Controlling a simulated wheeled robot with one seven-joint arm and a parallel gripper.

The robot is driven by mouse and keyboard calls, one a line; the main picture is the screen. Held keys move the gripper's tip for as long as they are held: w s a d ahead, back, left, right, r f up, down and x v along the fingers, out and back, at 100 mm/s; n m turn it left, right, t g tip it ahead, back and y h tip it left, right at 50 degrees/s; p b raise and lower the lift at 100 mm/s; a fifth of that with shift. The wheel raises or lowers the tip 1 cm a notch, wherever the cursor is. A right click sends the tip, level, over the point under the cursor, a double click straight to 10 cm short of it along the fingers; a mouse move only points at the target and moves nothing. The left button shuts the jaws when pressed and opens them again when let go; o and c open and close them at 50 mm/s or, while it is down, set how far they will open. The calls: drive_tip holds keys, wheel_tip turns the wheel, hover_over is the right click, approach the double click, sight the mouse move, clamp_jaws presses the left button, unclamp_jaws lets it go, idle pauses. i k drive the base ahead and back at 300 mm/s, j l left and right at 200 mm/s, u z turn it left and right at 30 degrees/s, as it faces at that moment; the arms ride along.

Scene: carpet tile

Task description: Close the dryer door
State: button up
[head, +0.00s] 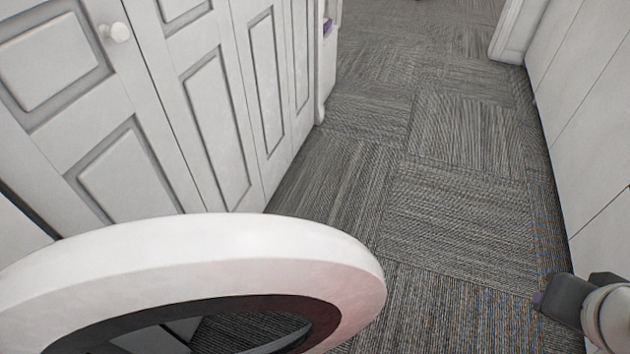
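The dryer door (190,240) is a thick white ring with a dark inner rim, large and close at the lower left. It stands out over the floor, swung open, and carpet shows through its middle. Its lower part is cut off by the frame, and the dryer body and the hinge are not clearly seen. The end of my arm with my gripper (545,299) is at the lower right, dark grey, near the right wall. It is well apart from the door, with carpet between them. Its fingers are too small and turned to read.
White panelled folding doors (215,95) with a round knob (117,32) line the left side. A plain white wall (590,130) runs along the right. Grey carpet tile (450,190) between them is clear to the back.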

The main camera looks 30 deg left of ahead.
sight(200, 284)
drive_tip(key=i+j+u, duration=0.1)
drive_tip(key=i+u, duration=0.3)
drive_tip(key=i, duration=0.15)
drive_tip(key=i+l+u, duration=0.1)
drive_tip(key=i+u, duration=0.35)
drive_tip(key=i+l+u, duration=0.25)
drive_tip(key=i+u, duration=0.15)
drive_tip(key=i, duration=0.2)
drive_tip(key=i+u, duration=0.2)
drive_tip(key=u, duration=0.3)
drive_tip(key=i+u, duration=0.15)
drive_tip(key=u, duration=0.35)
drive_tip(key=i+l+u, duration=0.1)
drive_tip(key=u, duration=0.35)
drive_tip(key=i+l+u, duration=0.2)
drive_tip(key=u, duration=2.5)
drive_tip(key=k+l+u, duration=0.1)
drive_tip(key=k+u, duration=0.25)
drive_tip(key=u, duration=0.15)
